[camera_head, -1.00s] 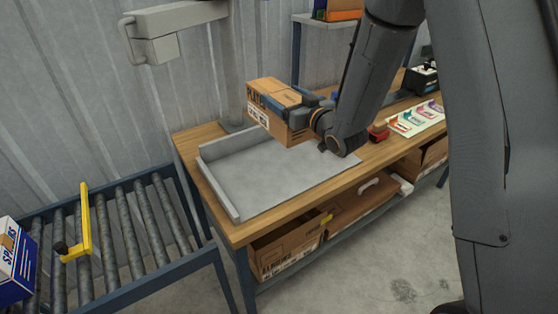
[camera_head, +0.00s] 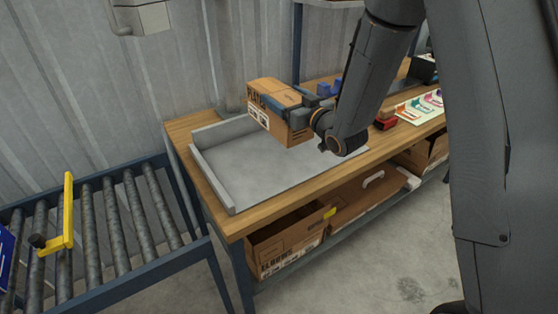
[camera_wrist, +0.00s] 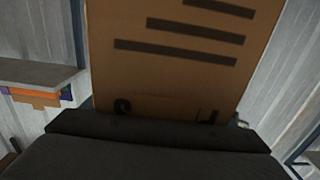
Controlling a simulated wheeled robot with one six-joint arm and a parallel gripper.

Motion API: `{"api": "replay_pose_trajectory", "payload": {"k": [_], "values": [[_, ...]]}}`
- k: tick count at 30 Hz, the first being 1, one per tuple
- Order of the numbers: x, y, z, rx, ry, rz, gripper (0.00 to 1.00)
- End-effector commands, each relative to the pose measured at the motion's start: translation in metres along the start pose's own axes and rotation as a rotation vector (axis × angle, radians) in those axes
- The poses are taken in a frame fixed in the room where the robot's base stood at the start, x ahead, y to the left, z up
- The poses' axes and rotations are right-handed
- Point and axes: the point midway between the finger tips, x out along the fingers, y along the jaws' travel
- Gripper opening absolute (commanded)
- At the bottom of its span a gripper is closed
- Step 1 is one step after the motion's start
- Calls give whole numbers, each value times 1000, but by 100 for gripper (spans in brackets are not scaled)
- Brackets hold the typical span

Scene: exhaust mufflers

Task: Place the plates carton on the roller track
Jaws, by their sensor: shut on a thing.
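The plates carton (camera_head: 272,122) is a brown cardboard box with dark print and a white label on its side. My gripper (camera_head: 291,103) is shut on it and holds it above the grey tray (camera_head: 218,200) on the workbench. In the wrist view the carton (camera_wrist: 180,70) fills the middle, with dark printed bars on its face. The roller track (camera_head: 122,220) stands at the left, apart from the carton, with a yellow stop bar (camera_head: 68,215) across it.
A blue box (camera_head: 5,258) sits on the rollers at the left picture edge. Under the wooden workbench (camera_head: 238,226) is an open elbows carton (camera_head: 285,245). A grey post rises behind the tray. Coloured parts on a white sheet (camera_head: 420,106) lie at the right. Rollers right of the yellow bar are clear.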

Motion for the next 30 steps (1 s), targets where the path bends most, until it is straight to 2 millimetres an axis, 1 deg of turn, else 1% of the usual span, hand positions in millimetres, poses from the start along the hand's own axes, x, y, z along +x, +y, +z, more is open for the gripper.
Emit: {"api": "replay_pose_trajectory", "payload": {"k": [1,8,18,26,30], "values": [[3,2,6,-2,6,0,16],[4,3,18,-1,4,0,16],[4,2,60,0,3,0,16],[4,3,74,-1,4,0,16],[4,2,90,0,3,0,16]]}}
